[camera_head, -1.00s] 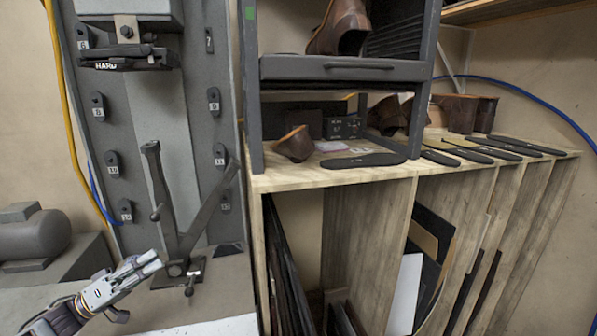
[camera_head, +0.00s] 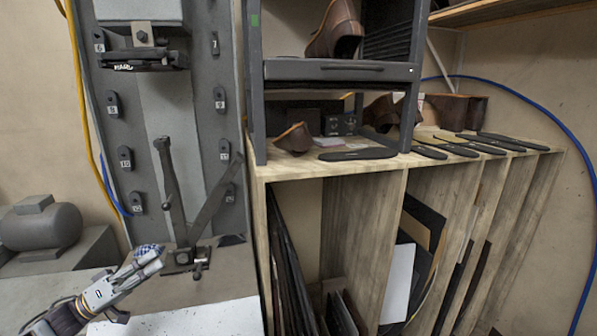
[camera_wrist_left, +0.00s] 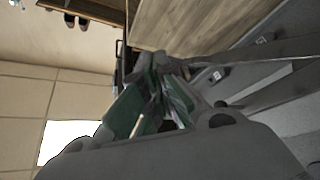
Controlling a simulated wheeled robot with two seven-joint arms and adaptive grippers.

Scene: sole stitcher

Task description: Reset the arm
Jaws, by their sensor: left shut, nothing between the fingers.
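My left gripper (camera_head: 150,258) is at the lower left in the head view, its fingers together and empty. It is just left of and close to the base bracket (camera_head: 187,260) of a dark metal two-bar linkage; I cannot tell if they touch. One bar (camera_head: 170,180) leans up and left, the other (camera_head: 212,195) up and right, in a V against the grey machine panel. In the left wrist view the green-padded fingers (camera_wrist_left: 160,90) are close together. My right gripper is out of view.
The grey machine (camera_head: 125,75) carries numbered pegs. To its right stands a wooden shelf unit (camera_head: 330,170) with shoes, soles and upright sheets. A grey motor-like cylinder (camera_head: 42,228) is at the left. A pale surface (camera_head: 225,317) lies below the bracket.

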